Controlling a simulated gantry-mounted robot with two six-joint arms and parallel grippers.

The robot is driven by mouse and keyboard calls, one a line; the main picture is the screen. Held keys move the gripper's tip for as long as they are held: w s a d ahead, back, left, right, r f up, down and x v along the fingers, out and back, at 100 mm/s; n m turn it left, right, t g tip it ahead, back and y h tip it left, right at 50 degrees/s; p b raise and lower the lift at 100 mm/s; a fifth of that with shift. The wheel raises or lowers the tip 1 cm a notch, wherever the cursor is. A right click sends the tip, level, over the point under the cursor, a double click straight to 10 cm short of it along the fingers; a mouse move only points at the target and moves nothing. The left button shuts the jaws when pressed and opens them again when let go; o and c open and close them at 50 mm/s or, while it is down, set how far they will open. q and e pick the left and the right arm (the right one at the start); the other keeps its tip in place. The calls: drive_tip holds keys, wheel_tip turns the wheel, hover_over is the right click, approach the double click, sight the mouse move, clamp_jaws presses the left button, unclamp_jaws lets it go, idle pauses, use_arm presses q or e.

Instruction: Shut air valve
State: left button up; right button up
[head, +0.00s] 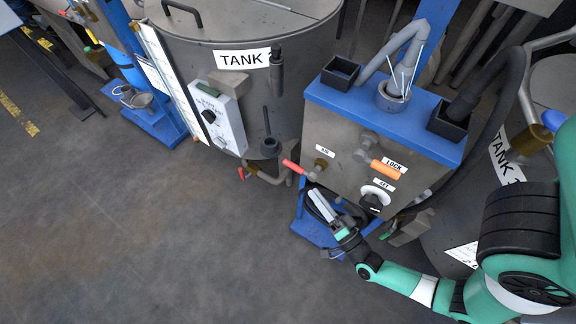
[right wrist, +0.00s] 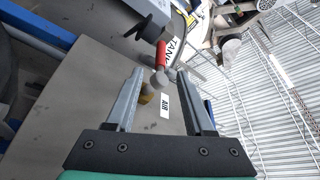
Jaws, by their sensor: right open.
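The air valve has a red lever handle (head: 292,166) that sticks out to the left from a brass fitting (head: 320,164) on the front of the grey metal box, near the AIR label (head: 325,152). My right gripper (head: 319,197) is open and empty just below the valve. In the right wrist view, the red lever (right wrist: 161,53) and its grey joint lie ahead, between and beyond the fingertips of my right gripper (right wrist: 161,76). The AIR label (right wrist: 164,99) shows between the fingers. I see no contact with the lever. My left gripper is not in view.
The box's blue top (head: 390,115) holds black sockets and a grey pipe. An orange LOCK handle (head: 385,169) and a SET knob (head: 375,195) sit right of the valve. A tank (head: 240,30) stands behind left.

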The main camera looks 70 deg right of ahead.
sight(293, 164)
drive_tip(key=b+x, duration=0.2)
drive_tip(key=x, duration=0.9)
drive_tip(key=shift+w+d+r, duration=0.1)
drive_tip(key=shift+w+r, duration=0.1)
drive_tip(key=shift+w, duration=0.1)
clamp_jaws()
idle(0.8)
